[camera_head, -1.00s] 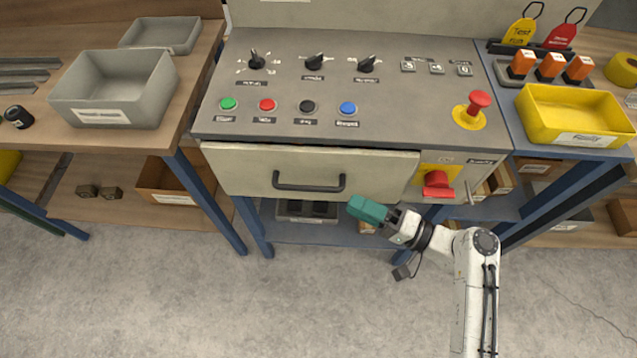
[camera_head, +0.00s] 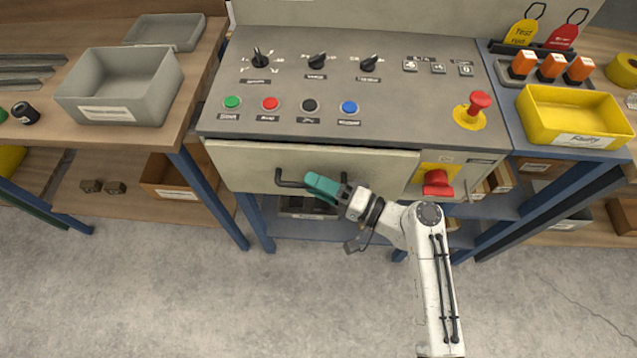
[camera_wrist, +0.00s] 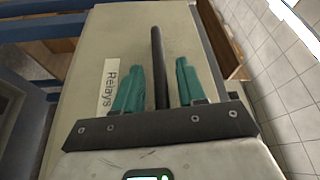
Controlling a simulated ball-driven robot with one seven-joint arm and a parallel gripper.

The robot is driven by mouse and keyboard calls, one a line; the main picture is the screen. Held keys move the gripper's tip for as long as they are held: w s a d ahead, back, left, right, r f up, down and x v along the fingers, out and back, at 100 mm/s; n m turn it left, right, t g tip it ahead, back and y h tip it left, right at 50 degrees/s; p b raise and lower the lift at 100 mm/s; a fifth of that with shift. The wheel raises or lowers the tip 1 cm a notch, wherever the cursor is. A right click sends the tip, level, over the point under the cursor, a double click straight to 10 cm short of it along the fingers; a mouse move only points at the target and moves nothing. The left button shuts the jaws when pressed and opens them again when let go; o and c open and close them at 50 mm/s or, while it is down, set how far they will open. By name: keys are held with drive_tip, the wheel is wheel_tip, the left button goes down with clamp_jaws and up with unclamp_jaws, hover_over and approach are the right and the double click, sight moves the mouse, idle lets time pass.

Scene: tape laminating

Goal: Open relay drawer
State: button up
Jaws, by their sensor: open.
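The relay drawer (camera_head: 245,165) is a pale beige front below the control panel, and it looks closed. Its dark bar handle (camera_head: 287,182) is partly hidden behind my gripper in the head view. My gripper (camera_head: 312,180) with teal fingers is at the handle's right part. In the wrist view, the handle (camera_wrist: 158,60) runs between the two teal fingers of my gripper (camera_wrist: 155,85). The fingers are open, with a gap on each side of the bar. A white label reading "Relays" (camera_wrist: 108,88) shows on the drawer front, left of the fingers.
A red rotary switch (camera_head: 437,183) on a yellow plate is right of the drawer. A red emergency button (camera_head: 478,103) stands on the panel above. Blue table legs (camera_head: 210,195) flank the space below. The floor in front is clear.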

clamp_jaws()
idle(0.4)
